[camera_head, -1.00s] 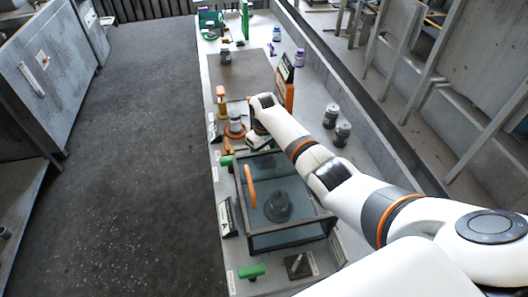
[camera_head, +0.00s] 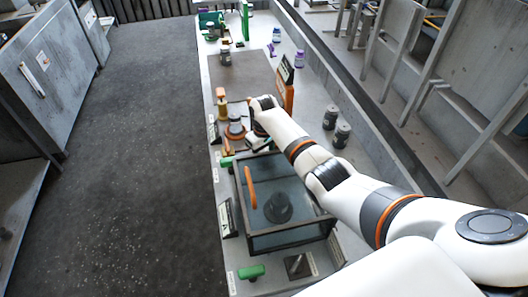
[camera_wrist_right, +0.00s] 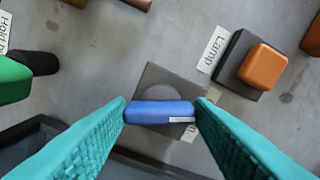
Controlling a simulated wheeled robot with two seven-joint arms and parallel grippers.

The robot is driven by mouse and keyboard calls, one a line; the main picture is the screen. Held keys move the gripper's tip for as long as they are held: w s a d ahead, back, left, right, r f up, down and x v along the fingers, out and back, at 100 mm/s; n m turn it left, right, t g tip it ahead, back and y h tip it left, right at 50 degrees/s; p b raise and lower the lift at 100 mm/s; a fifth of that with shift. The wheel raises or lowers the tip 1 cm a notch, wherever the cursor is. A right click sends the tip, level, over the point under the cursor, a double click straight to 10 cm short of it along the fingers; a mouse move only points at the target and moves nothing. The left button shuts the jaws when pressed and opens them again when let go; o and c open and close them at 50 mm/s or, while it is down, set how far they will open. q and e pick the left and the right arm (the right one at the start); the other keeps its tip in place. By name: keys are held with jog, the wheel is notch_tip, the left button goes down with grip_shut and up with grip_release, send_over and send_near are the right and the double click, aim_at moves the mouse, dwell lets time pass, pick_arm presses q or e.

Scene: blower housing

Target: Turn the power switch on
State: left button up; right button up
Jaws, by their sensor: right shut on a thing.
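A blue rounded handle (camera_wrist_right: 160,112) stands over a grey square plate with a round disc (camera_wrist_right: 158,88) in the right wrist view. A label beside this plate is mostly hidden, so I cannot read whether it names the power switch. My right gripper (camera_wrist_right: 161,110) has its two teal fingers on either side of the blue handle, shut on it. In the head view my right arm reaches down to the bench just beyond the glass box, and the wrist largely hides the gripper and the handle. My left gripper is not in view.
An orange button (camera_wrist_right: 263,66) on a dark base, labelled "Lamp", is close on the right. A green handle (camera_wrist_right: 12,80) is on the left. The glass box (camera_head: 285,240) stands on the bench nearer me. Dark jars (camera_head: 341,135) stand to the right of the arm.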

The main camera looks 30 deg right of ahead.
jog(key=shift+r+m+p, duration=0.2)
jog(key=shift+m+p, duration=0.55)
jog(key=shift+m, duration=0.45)
jog(key=m+p, duration=0.1)
jog(key=m, duration=0.1)
jog(key=shift+m, duration=0.4)
jog(key=m+p, duration=0.1)
jog(key=m, duration=0.2)
jog(key=shift+f, duration=0.1)
jog(key=shift+m, duration=1.3)
jog(key=shift+d+p, duration=0.1)
jog(key=shift+p, duration=0.2)
jog(key=o, duration=1)
jog(key=shift+r, duration=0.2)
notch_tip(320, 180, up, 12)
jog(key=shift+f+p, duration=0.25)
jog(key=shift+p, duration=0.05)
